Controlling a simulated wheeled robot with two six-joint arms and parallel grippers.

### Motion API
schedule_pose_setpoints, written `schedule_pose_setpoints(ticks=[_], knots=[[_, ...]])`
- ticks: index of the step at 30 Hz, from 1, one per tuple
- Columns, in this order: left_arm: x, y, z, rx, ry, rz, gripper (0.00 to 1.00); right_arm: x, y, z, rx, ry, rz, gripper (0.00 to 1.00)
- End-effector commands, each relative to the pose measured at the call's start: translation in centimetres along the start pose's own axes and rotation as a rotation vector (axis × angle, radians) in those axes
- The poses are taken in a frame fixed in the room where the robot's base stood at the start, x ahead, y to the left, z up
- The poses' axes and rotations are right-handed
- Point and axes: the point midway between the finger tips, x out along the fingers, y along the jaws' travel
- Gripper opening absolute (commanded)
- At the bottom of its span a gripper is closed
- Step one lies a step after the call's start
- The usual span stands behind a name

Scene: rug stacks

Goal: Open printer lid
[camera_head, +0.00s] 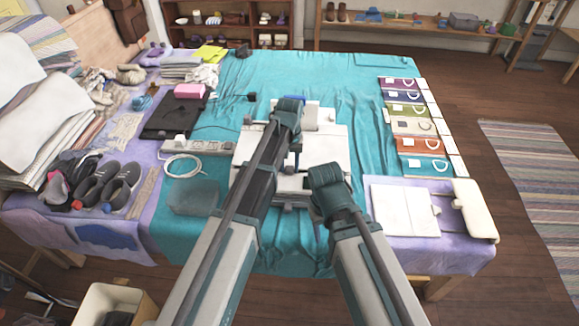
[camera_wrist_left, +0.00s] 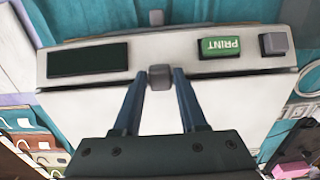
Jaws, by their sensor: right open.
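The white printer (camera_head: 325,150) stands on the teal cloth in the middle of the table, partly hidden by my arms. In the left wrist view its panel (camera_wrist_left: 170,82) carries a dark screen, a green PRINT button (camera_wrist_left: 228,47) and a grey button. The white lid (camera_wrist_left: 235,105) lies flat beside the panel, a thin dark seam between them. A grey tab (camera_wrist_left: 159,78) sits at that seam. My left gripper (camera_head: 292,165) is over the printer; its blue fingertips (camera_wrist_left: 159,72) flank the tab closely on both sides. My right gripper (camera_head: 328,190) is above the printer's near right part, its fingertips mostly hidden.
A power strip (camera_head: 198,146) and coiled white cable lie left of the printer. Shoes (camera_head: 105,183) and piled cloth fill the left side. Coloured pouches (camera_head: 408,125) line the right edge. A white board (camera_head: 403,208) lies at the near right.

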Motion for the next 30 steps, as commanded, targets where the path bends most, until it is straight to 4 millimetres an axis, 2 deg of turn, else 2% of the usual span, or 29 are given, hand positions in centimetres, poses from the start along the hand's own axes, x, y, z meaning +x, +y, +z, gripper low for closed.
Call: schedule_pose_setpoints(ticks=[1,6,30], knots=[[0.00,0.00,0.00,0.000,0.000,0.000,0.31,0.00,0.00,0.00,0.000,0.000,0.000,0.50],[0.00,0.00,0.00,0.000,0.000,0.000,0.00,0.00,0.00,0.00,0.000,0.000,0.000,0.50],[0.01,0.00,0.00,0.000,0.000,0.000,0.00,0.01,0.00,0.00,0.000,0.000,0.000,0.50]])
